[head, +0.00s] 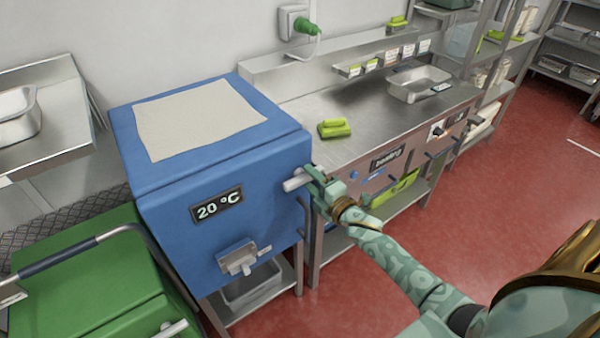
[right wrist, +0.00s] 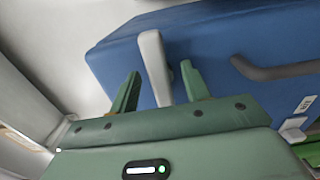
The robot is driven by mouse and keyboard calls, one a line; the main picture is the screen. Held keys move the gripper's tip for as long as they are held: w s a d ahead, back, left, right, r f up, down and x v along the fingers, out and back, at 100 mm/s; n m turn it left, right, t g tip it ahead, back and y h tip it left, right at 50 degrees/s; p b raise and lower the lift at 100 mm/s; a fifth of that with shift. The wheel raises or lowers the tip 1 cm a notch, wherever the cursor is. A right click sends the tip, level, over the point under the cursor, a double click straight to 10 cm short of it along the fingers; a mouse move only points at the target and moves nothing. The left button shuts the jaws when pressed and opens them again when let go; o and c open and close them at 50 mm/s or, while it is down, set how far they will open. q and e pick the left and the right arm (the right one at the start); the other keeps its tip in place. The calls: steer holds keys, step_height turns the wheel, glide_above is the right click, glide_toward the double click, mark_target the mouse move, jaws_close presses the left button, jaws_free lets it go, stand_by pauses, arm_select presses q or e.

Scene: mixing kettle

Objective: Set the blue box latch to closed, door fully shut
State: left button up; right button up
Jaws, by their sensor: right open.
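The blue box (head: 170,215) stands left of the counter, with a "20 °C" display on its front. Its light grey latch lever (head: 294,182) sticks out near the upper right edge. The lever also shows in the right wrist view (right wrist: 153,65). I see no clear door gap, but cannot tell whether the door is fully shut. My right gripper (head: 311,180) is open at the lever, partly hiding it. In the right wrist view, the lever lies between my open fingers (right wrist: 160,72); contact cannot be told. My left gripper is out of view.
A dark bar handle (head: 304,215) runs down the box's right side. The steel counter (head: 300,108) is close on the right, with a yellow-green object (head: 334,128) on it. A green box (head: 95,290) stands at the lower left. Red floor is free at right.

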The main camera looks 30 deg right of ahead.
steer(key=s+p, duration=0.2)
steer(key=s, duration=0.5)
steer(key=shift+d+p, duration=0.25)
steer(key=shift+p, duration=0.05)
steer(key=s+f+m+g+h, duration=0.1)
steer(key=s+f+m+g, duration=0.25)
steer(key=s+f, duration=0.45)
steer(key=s+f+m+g+h, duration=0.1)
steer(key=s+f+m+g, duration=0.3)
steer(key=f, duration=0.8)
steer(key=s+f+m+g+h, duration=0.1)
steer(key=s+f+m+g, duration=0.2)
steer(key=s+f+m, duration=0.55)
steer(key=s+a+f+g, duration=0.2)
steer(key=s+a+f, duration=0.1)
steer(key=s, duration=0.5)
steer(key=s+a+f+g+y, duration=0.1)
steer(key=s+a+f+g, duration=0.1)
steer(key=s, duration=0.6)
steer(key=s+a+f+g, duration=0.2)
steer(key=s+a+f, duration=0.2)
steer(key=s, duration=0.4)
steer(key=shift+s+f+n+g+b, duration=0.2)
steer(key=shift+f+n+g+b, duration=0.15)
steer(key=shift+f, duration=0.4)
